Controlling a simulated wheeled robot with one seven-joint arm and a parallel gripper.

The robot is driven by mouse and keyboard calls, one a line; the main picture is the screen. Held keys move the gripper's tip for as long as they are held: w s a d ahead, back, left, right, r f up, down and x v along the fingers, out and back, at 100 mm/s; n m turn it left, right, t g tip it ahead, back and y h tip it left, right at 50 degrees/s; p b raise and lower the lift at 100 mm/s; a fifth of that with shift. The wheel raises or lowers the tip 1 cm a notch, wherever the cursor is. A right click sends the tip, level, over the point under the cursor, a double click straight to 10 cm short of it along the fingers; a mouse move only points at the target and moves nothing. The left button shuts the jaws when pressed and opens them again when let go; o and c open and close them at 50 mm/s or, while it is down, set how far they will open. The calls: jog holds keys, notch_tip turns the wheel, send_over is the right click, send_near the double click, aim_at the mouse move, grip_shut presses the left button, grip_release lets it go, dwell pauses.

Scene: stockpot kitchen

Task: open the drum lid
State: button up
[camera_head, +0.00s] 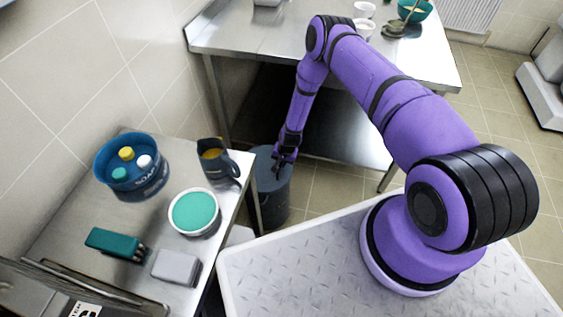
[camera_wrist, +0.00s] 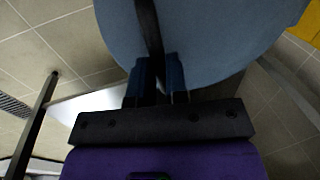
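The drum (camera_head: 274,200) is a grey-blue cylinder standing on the floor between the two steel tables. Its blue-grey lid (camera_wrist: 220,40) fills the upper part of the wrist view, with a dark bar (camera_wrist: 148,28) running across it toward my fingers. My gripper (camera_head: 281,170) is at the drum's top in the head view and covers part of it. In the wrist view, my gripper (camera_wrist: 159,75) has its two fingers close together, one on each side of the bar's near end. Whether they press on the bar is unclear. The lid's seat on the drum is partly hidden.
The left steel counter holds a blue soap tub (camera_head: 130,165), a dark jug (camera_head: 219,160), a white bowl with teal contents (camera_head: 194,212), a teal block (camera_head: 115,243) and a grey block (camera_head: 176,266). A steel table (camera_head: 240,38) stands behind.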

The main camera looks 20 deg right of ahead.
grip_shut()
jog(key=shift+r, duration=0.15)
